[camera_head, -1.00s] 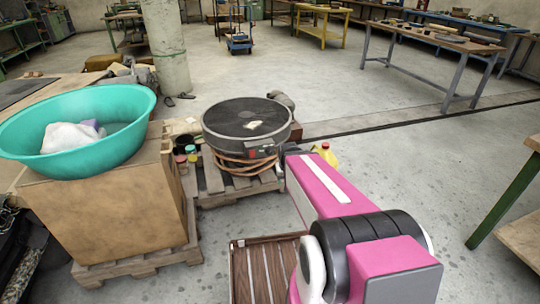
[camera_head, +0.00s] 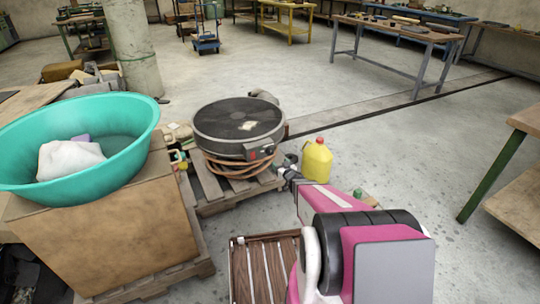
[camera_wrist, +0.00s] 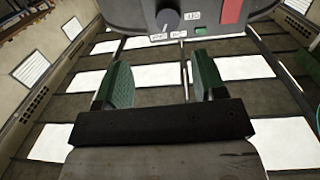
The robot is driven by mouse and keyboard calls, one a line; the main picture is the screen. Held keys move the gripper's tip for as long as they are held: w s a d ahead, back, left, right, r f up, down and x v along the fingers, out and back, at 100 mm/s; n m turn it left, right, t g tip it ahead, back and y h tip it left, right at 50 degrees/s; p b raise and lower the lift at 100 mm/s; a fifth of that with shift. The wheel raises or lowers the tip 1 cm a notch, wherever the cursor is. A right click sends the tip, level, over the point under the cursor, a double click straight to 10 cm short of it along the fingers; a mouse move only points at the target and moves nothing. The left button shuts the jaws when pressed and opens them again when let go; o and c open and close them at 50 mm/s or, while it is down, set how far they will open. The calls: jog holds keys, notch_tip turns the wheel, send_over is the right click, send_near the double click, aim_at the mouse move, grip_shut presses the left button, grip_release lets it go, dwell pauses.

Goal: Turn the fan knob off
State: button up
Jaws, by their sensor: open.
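The fan (camera_head: 238,118) is a dark round drum lying flat on a pallet in the head view. Its control box (camera_head: 262,152) faces my arm, with a red switch and a small dark knob. In the wrist view the knob (camera_wrist: 167,19) shows large at the top, with small labels beneath it and a red switch (camera_wrist: 231,10) to its right. My gripper (camera_wrist: 163,82) is open and empty, its two green-padded fingers apart below the knob in the picture, not touching it. In the head view my gripper (camera_head: 286,168) is small and dark, just right of the control box.
A yellow jug (camera_head: 317,160) stands close behind my forearm. Orange hose (camera_head: 232,165) is coiled under the fan on the pallet (camera_head: 212,185). A teal basin (camera_head: 110,150) rests on a large box (camera_head: 110,235) at left.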

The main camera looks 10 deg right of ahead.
aim_at(270, 153)
jog(key=shift+y, duration=0.3)
jog(key=x, duration=1.1)
jog(key=shift+s+a, duration=0.15)
jog(key=shift+a, duration=0.1)
jog(key=shift+c, duration=0.3)
jog(key=shift+n, duration=0.3)
jog(key=c, duration=0.9)
